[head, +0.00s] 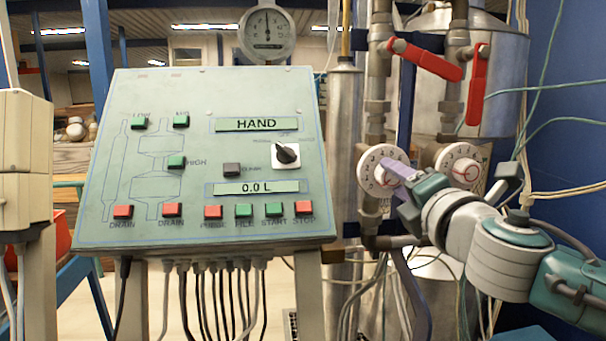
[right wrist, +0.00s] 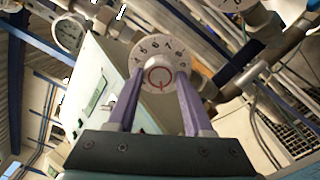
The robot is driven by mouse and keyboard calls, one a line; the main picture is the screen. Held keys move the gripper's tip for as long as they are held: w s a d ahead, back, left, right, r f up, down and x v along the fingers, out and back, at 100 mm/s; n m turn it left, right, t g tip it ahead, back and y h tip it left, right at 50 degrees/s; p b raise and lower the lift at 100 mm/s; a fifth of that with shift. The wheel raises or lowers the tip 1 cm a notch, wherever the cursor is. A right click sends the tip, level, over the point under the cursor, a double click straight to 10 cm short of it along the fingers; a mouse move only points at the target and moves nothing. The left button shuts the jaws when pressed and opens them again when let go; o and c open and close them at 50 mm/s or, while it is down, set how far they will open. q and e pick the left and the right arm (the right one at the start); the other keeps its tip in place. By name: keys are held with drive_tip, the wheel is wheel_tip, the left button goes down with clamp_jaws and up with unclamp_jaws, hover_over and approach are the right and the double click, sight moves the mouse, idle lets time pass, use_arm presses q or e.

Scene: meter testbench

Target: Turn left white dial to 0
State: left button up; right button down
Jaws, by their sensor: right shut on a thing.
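The left white dial (head: 372,172) is a round white disc with numbers around its rim, on the pipework right of the control panel. It also shows in the right wrist view (right wrist: 165,47), with a red mark on its central knob (right wrist: 158,76). My right gripper (head: 388,172) reaches it from the right. In the right wrist view its two purple fingers (right wrist: 158,85) are shut on the knob, one on each side. The fingers cover part of the dial in the head view. Which number the dial stands at is too small to tell. My left gripper is not in view.
A second white dial (head: 463,168) is just right, partly behind my right arm. Two red valve levers (head: 430,60) are above. The green control panel (head: 210,160) with buttons and a black switch stands left, reading "HAND" and "0.0 L". A pressure gauge (head: 267,33) is above it.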

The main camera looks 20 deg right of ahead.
drive_tip(key=shift+n, duration=0.5)
drive_tip(key=shift+c, duration=1.4)
unclamp_jaws()
drive_tip(key=v, duration=1)
drive_tip(key=shift+b, duration=0.35)
drive_tip(key=shift+d, duration=0.1)
